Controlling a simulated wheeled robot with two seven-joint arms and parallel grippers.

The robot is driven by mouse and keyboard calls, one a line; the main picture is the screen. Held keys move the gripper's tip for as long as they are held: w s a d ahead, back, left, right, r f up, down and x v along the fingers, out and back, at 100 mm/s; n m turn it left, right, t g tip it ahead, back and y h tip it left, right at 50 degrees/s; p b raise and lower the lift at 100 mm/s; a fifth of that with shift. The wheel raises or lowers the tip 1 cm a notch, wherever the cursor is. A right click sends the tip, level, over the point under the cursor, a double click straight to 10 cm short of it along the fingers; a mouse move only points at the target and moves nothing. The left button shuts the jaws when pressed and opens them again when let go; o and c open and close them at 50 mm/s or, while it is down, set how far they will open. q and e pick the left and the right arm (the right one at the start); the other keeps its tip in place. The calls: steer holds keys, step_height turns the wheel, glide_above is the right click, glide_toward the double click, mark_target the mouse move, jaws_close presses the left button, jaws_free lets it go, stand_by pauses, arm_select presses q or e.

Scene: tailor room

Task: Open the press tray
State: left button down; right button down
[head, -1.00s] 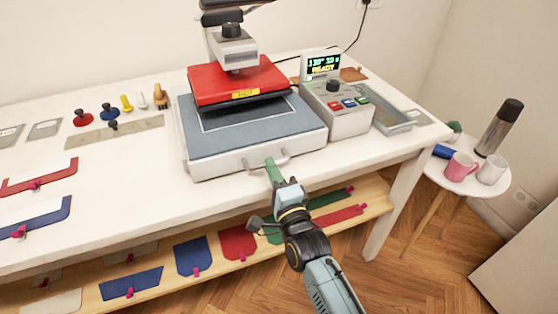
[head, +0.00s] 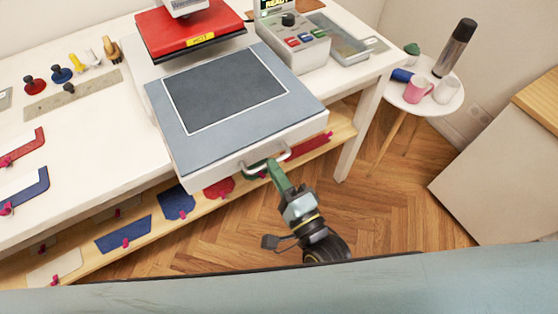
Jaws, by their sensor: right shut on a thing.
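The press tray (head: 190,134) is a white drawer with a grey-blue top and a dark, white-edged rectangle. It is slid out toward me, past the table's front edge, clear of the red press plate (head: 190,30). Its metal handle (head: 285,154) is on the front face. My right gripper (head: 273,168) is shut on the handle, with its green fingers around the bar. My left gripper is not in view.
The control box (head: 296,44) stands on the white table (head: 90,150), right of the press. A lower shelf (head: 80,265) holds coloured pieces under the tray. A round side table (head: 425,108) with mugs and a flask is at right. Wooden floor is open at right.

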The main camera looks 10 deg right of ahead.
steer(key=c, duration=1.8)
jaws_free()
steer(key=shift+o, duration=0.2)
steer(key=v, duration=1.3)
steer(key=shift+s+b, duration=0.2)
steer(key=shift+b, duration=0.15)
steer(key=shift+f, duration=0.15)
